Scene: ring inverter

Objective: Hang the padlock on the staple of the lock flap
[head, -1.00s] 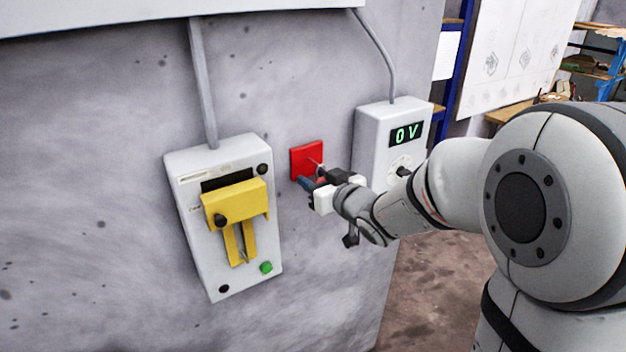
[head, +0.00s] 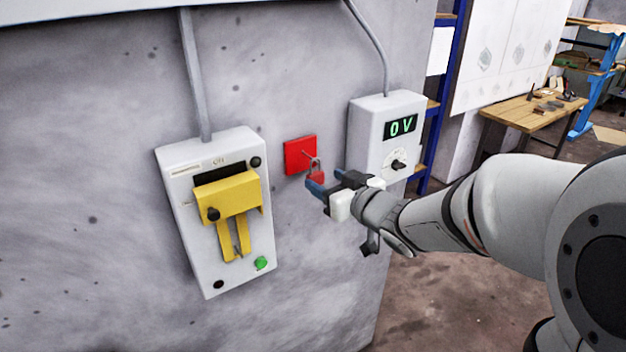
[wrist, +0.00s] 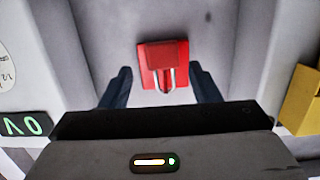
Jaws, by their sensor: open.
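A small red padlock with a grey shackle (head: 316,174) hangs from a peg on the square red plate (head: 298,154) on the wall. In the wrist view the padlock (wrist: 169,52) shows in front of the plate, between and beyond the fingertips. My gripper (head: 331,182) is open just in front of and slightly below the padlock; its blue-grey fingers (wrist: 160,72) stand apart with clear gaps beside the padlock. The yellow lock flap (head: 228,196) is on the grey-white switch box to the left. The staple is too small to make out clearly.
The switch box (head: 205,270) has a green button (head: 262,263) and black knobs. A white meter box (head: 370,120) reading 0 V stands right of the plate, close to my gripper. Bare wall separates the plate and switch box. A wooden workbench (head: 528,112) stands far right.

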